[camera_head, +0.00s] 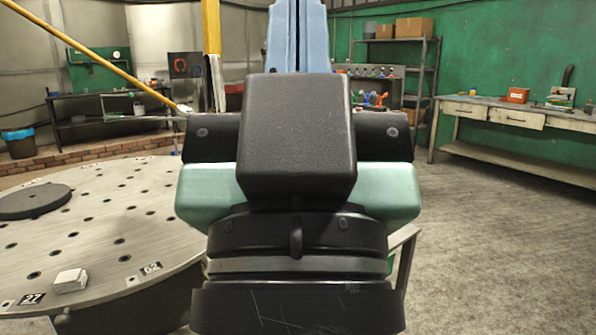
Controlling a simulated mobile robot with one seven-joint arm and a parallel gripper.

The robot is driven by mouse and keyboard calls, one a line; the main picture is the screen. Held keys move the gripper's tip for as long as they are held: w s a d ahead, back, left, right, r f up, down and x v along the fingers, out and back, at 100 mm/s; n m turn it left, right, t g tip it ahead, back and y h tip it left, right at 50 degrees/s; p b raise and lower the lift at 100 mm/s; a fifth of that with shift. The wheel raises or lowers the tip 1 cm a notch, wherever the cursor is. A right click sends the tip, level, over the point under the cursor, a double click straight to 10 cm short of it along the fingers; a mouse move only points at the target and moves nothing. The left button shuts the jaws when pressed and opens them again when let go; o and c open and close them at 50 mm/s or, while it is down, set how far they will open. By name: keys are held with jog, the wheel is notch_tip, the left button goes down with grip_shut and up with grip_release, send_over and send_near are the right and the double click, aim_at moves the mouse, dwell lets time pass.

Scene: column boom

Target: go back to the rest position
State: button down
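My own arm fills the middle of the head view, with black and pale green links (297,140) and a light blue part rising behind them. My gripper is not in view, so I cannot see its fingers or whether it holds anything. The arm hides the middle of the room behind it.
A round metal table (110,222) with holes stands close at the left. It bears a black disc (34,201) and a small white block (71,280). A workbench (520,118) stands along the green wall at right. Grey floor (500,240) at right is clear.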

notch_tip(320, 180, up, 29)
jog(key=p, duration=2.6)
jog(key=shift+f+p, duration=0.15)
jog(key=shift+p, duration=0.15)
